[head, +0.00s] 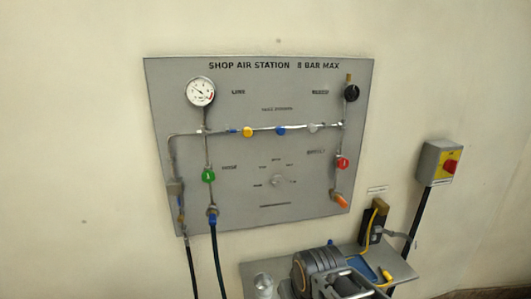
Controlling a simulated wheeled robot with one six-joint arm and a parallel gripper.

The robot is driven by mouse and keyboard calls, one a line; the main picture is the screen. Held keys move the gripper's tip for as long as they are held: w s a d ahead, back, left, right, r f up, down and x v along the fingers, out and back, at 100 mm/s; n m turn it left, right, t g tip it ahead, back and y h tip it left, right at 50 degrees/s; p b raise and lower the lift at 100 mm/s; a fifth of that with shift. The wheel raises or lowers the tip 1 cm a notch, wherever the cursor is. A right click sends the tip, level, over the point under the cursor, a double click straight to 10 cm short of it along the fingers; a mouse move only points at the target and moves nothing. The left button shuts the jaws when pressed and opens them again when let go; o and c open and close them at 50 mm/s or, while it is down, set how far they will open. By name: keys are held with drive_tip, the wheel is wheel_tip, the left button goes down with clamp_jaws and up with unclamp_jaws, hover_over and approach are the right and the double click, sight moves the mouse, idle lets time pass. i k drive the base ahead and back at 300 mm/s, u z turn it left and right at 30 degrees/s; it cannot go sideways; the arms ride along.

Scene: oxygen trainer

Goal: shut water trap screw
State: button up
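A grey panel (240,100) headed "SHOP AIR STATION 8 BAR MAX" hangs on the wall. I cannot tell which part on it is the water trap screw, as the small labels are too blurred to read. A green knob (208,176) sits on the left pipe, above a blue fitting (212,219). A small grey block (175,188) is on the far-left pipe. A red knob (342,163) and an orange handle (341,201) are at the right.
Yellow (247,132), blue (280,130) and grey (312,127) knobs line the crosspipe, with a gauge (201,91) and black knob (351,93) above. A shelf (398,266) below carries a clear jar (263,284) and blue tray (362,267).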

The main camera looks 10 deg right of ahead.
sight(181, 217)
drive_tip(key=u, duration=1.35)
drive_tip(key=i, duration=0.4)
drive_tip(key=z, duration=0.25)
